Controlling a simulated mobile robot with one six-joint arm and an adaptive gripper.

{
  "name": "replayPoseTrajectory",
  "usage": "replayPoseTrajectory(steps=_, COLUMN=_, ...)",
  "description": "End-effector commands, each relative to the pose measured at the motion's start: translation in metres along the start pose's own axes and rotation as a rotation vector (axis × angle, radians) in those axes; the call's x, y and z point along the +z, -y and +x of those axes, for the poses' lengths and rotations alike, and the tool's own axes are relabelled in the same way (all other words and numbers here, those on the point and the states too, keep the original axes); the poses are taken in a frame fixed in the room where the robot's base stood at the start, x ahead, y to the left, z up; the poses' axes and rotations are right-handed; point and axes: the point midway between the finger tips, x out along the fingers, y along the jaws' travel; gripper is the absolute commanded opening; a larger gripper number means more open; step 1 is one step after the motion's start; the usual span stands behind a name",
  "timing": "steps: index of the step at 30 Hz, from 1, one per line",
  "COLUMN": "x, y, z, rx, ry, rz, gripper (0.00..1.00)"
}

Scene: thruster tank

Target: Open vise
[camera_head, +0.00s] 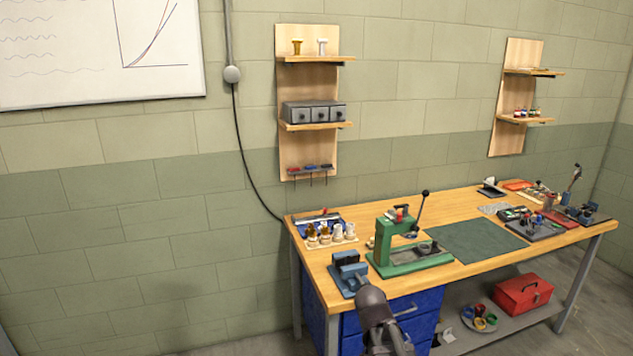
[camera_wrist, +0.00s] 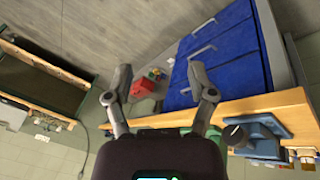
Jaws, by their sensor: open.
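The vise (camera_head: 350,272) is a blue block-like tool at the front left corner of the wooden workbench. Its jaws look close together, but I cannot tell whether they touch. In the wrist view the vise (camera_wrist: 264,142) lies at the lower right, with a dark round knob (camera_wrist: 236,134) on its near end. My gripper (camera_wrist: 160,82) is open and empty. Its two fingers are spread wide, and the vise and knob lie to the right of the right finger, apart from it. In the head view my dark arm end covers part of the bench front just below the vise.
A green press (camera_head: 400,245) with an upright lever stands right of the vise. Wooden pieces (camera_head: 330,233) stand behind it. The workbench (camera_head: 470,262) has blue drawers (camera_head: 410,320) below its front edge. A red toolbox (camera_head: 523,294) sits on the lower shelf.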

Motion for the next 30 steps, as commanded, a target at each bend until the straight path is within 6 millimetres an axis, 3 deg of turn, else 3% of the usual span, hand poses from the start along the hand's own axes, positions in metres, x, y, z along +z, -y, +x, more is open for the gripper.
replayPoseTrajectory(steps=6, x=0.038, y=-0.009, z=0.018, rx=-0.138, ry=0.100, rz=-0.254, gripper=0.71)
replayPoseTrajectory(steps=12, x=0.061, y=-0.012, z=0.024, rx=-0.256, ry=0.140, rz=-0.439, gripper=0.71)
replayPoseTrajectory(steps=30, x=0.069, y=-0.011, z=0.024, rx=-0.314, ry=0.149, rz=-0.524, gripper=0.71)
